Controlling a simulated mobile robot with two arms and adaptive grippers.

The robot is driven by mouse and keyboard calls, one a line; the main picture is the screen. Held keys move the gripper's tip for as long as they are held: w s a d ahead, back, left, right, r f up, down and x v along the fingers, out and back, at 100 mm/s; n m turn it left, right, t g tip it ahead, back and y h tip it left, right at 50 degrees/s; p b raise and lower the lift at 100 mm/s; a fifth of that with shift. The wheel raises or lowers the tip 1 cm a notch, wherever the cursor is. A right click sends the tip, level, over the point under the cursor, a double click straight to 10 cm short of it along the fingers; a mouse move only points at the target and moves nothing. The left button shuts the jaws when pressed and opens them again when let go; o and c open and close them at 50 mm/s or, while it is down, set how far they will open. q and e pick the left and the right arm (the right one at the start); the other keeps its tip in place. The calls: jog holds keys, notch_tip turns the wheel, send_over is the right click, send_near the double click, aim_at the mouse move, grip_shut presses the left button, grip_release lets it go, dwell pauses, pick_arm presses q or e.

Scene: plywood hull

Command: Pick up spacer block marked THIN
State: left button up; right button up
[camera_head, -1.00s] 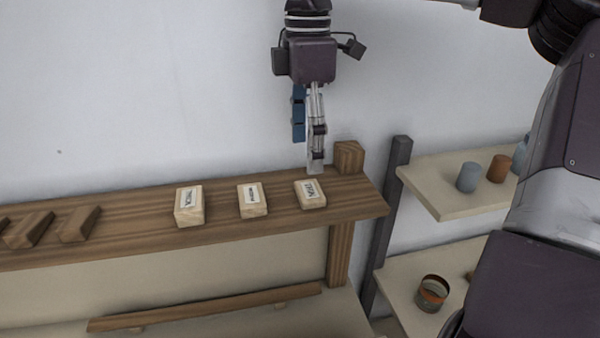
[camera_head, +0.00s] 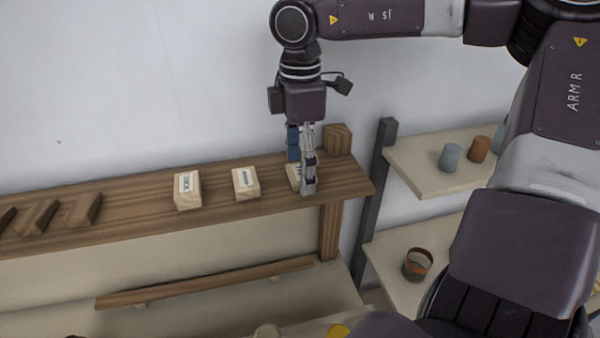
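Three pale wooden spacer blocks with white labels lie in a row on a brown shelf. The right block (camera_head: 292,175) looks flattest; its label is mostly hidden behind my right gripper, and in the earlier frame it seems to read THIN. The middle block (camera_head: 246,183) and the left block (camera_head: 187,190) have labels too small to read surely. My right gripper (camera_head: 302,186) points down at the right block, with a grey finger in front of it. I see the fingers nearly edge-on, so their gap and any contact are hidden. My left gripper is out of view.
The brown shelf (camera_head: 130,213) has a wooden end block (camera_head: 338,138) close behind my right gripper. Dark wooden pieces (camera_head: 84,210) lie at its left. A dark post (camera_head: 379,170) and side shelves with cups (camera_head: 450,157) stand to the right.

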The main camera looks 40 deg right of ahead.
jog(key=c, duration=0.9)
jog(key=shift+r, duration=0.15)
